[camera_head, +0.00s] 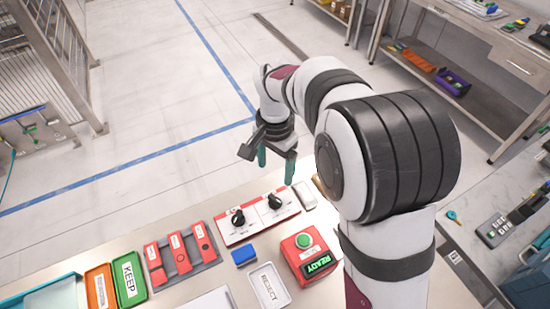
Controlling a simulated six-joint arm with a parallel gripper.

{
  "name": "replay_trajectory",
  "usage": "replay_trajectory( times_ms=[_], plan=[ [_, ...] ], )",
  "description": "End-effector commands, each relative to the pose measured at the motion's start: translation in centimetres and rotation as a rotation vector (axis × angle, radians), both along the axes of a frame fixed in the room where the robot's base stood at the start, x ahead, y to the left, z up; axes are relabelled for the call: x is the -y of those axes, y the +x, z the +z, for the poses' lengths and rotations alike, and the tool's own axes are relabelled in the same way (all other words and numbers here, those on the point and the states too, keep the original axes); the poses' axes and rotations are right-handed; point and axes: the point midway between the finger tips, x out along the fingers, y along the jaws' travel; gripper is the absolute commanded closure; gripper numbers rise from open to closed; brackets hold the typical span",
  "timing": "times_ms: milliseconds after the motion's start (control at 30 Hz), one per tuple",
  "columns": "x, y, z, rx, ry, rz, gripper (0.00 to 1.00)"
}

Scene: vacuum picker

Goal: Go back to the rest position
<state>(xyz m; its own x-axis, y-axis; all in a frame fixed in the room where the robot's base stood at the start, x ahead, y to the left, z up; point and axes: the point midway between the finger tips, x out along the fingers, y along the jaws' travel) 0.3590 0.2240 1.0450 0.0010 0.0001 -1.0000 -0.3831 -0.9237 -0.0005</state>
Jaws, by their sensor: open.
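My gripper (276,160) hangs from the end of my arm, beyond the back edge of the workbench (190,285). Its two teal fingers point down and stand apart, with nothing seen between them. It is behind the panel with two black knobs (257,214), and it appears clear of it. My white and black arm comes in from the lower right and bends over to the left.
On the bench are a red box with a green button and READY display (306,256), a REJECT tray (269,287), a blue block (244,255), red blocks in a grey holder (181,253), and a green KEEP tray (130,278).

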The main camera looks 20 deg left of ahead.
Motion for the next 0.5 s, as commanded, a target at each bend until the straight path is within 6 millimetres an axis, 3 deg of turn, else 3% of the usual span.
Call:
replay_trajectory(
  times_ms=[100,200,500],
  plan=[
    [0.0,0.0,2.2,0.002,0.001,0.0,0.2],
    [0.0,0.0,3.1,-0.001,0.0,0.0,0.2],
    [0.0,0.0,3.3,-0.001,0.0,0.0,0.2]
  ],
)
